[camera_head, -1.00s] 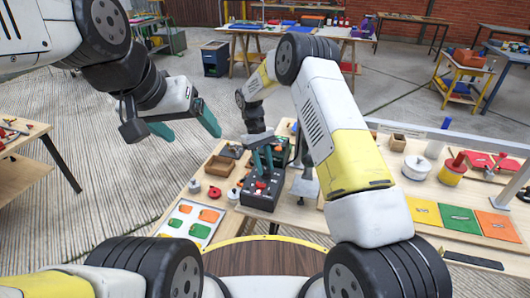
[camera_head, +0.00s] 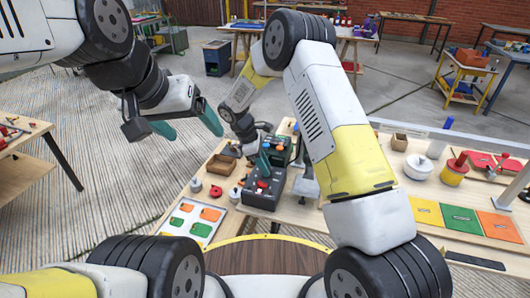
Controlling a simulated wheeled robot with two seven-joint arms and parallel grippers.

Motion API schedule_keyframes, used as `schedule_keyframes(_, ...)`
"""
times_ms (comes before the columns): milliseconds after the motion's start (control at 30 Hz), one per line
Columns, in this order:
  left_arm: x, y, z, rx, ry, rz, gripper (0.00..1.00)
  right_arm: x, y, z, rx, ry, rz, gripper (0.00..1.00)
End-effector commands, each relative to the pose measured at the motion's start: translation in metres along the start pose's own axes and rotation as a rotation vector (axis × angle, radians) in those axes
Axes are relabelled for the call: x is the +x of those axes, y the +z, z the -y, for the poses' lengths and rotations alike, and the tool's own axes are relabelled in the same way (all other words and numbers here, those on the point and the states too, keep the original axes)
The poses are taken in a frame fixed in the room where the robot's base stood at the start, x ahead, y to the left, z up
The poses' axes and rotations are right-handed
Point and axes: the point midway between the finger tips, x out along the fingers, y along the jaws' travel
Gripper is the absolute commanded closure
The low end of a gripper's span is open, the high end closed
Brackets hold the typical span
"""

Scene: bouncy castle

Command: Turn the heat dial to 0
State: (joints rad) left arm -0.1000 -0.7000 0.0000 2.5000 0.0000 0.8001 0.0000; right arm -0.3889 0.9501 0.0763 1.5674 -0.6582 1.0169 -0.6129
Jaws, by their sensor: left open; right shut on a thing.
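A dark control box (camera_head: 262,201) stands on the wooden table in front of me, with small red parts on its top. My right gripper (camera_head: 263,168) reaches down over its far part. Its green fingers are closed at a small dial on the box, which they mostly hide. The dial's marks and pointer are too small to read. My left gripper (camera_head: 187,124) is open and empty, hanging in the air to the left, well away from the box.
A second dark box (camera_head: 279,146) with coloured knobs stands just behind. A white tray (camera_head: 193,217) with orange and green pieces lies at the front left. A red-knobbed pot (camera_head: 216,192) stands between. Coloured cards (camera_head: 460,220) and a white pot (camera_head: 418,167) are on the right.

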Motion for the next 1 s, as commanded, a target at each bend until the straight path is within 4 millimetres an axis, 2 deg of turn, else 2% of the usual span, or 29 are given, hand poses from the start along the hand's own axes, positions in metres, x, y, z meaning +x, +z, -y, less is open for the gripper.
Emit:
schedule_keyframes(500,0.0000,0.0000,0.0000,0.000,0.000,0.000,0.20,0.0001,0.0004,0.0037,-0.377,0.158,-0.002,1.00)
schedule_keyframes(1000,0.0000,0.0000,0.0000,0.000,0.000,0.000,0.20,0.0004,0.0007,0.0046,-0.495,0.207,-0.001,1.00)
